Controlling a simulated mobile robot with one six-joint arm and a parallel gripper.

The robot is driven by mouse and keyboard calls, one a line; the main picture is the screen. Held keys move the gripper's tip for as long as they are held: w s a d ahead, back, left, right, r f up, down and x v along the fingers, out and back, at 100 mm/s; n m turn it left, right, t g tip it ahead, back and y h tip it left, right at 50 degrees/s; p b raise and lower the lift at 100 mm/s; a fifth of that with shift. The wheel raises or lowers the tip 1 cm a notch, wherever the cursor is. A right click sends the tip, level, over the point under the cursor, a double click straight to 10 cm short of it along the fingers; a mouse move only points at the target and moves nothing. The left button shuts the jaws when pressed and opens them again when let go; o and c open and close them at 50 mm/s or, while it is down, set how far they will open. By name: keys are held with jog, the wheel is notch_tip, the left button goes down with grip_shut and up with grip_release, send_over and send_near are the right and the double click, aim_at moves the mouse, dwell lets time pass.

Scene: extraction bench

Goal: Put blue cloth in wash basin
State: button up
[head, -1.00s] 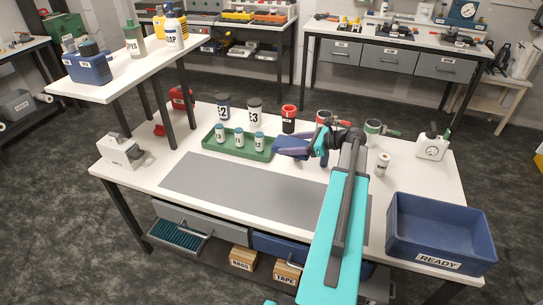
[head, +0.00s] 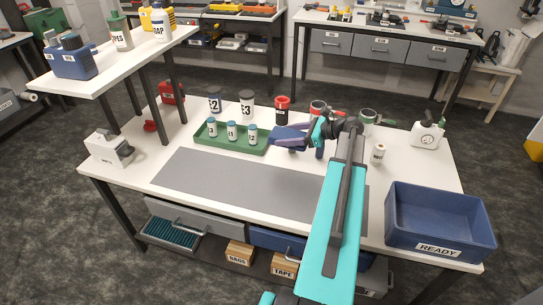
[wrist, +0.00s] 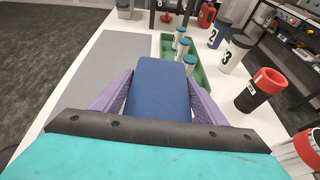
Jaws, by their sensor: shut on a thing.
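My gripper (head: 290,138) is shut on the blue cloth (wrist: 160,82), a flat dark blue folded piece held between the two purple fingers in the wrist view. The cloth also shows in the head view (head: 286,142), held over the bench just right of the green tray. Whether its underside touches anything is hidden. No object marked as a wash basin can be made out. A blue open bin (head: 440,249) labelled READY stands at the bench's right end and looks empty.
The green tray (head: 205,143) holds three small blue-capped bottles. Canisters, red-topped cups (head: 282,110) and a white bottle (head: 378,154) stand along the bench's back and right. A raised shelf (head: 100,72) stands at left. The grey mat (head: 230,183) is bare.

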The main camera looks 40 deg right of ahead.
jog(key=shift+n+y, duration=0.3)
jog(key=s+d+f+b, duration=0.2)
jog(key=s+d+b, duration=0.1)
jog(key=s+b, duration=0.1)
jog(key=s+d+f+b, duration=0.2)
jog(key=s+f+b, duration=0.1)
jog(key=s+b, duration=0.1)
jog(key=s+d+f+b, duration=0.3)
jog(key=s+b, duration=0.1)
jog(key=b, duration=0.1)
jog(key=shift+s+d+b, duration=0.25)
jog(key=shift+d+b, duration=0.1)
jog(key=shift+s+d+f+b, duration=0.15)
jog(key=shift+s+d+b, duration=0.15)
jog(key=shift+s, duration=0.4)
jog(key=shift+w+a, duration=0.1)
jog(key=shift+a, duration=0.05)
send_over(286, 171)
jog(key=shift+f, duration=0.75)
jog(key=shift+f, duration=1.75)
jog(key=shift+f, duration=0.1)
